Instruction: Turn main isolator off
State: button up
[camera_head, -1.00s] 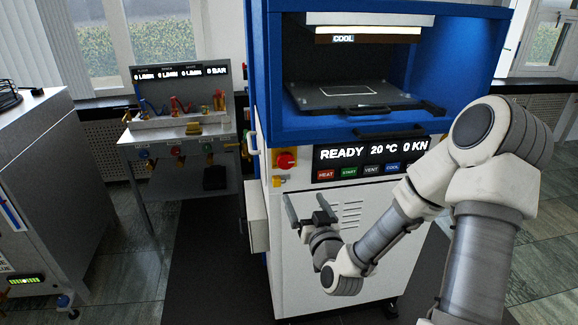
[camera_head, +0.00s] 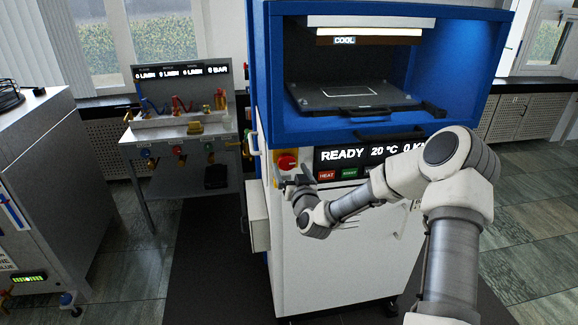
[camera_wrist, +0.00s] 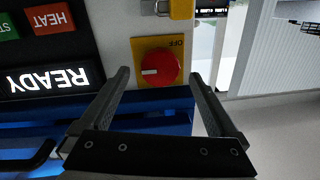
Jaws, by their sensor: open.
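The main isolator is a red rotary knob (camera_head: 287,162) on a yellow plate, on the white front of the blue press, left of the display. In the wrist view the knob (camera_wrist: 158,68) shows upside down, with a white mark at its left and the word OFF on the plate edge above it. My gripper (camera_head: 291,181) is just below and in front of the knob in the head view. In the wrist view my gripper (camera_wrist: 159,82) is open, its two fingers on either side of the knob. The knob looks untouched; the exact gap cannot be told.
The display (camera_head: 365,153) reads READY, 20 °C, with coloured buttons below, right of the knob. A yellow and metal fitting (camera_wrist: 181,9) sits close to the isolator plate. The press chamber (camera_head: 355,96) is open above. A bench with valves (camera_head: 180,128) stands to the left.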

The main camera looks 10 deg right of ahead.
jog(key=shift+w, duration=1)
jog(key=shift+c, duration=0.3)
jog(key=c, duration=1.3)
jog(key=shift+a, duration=0.1)
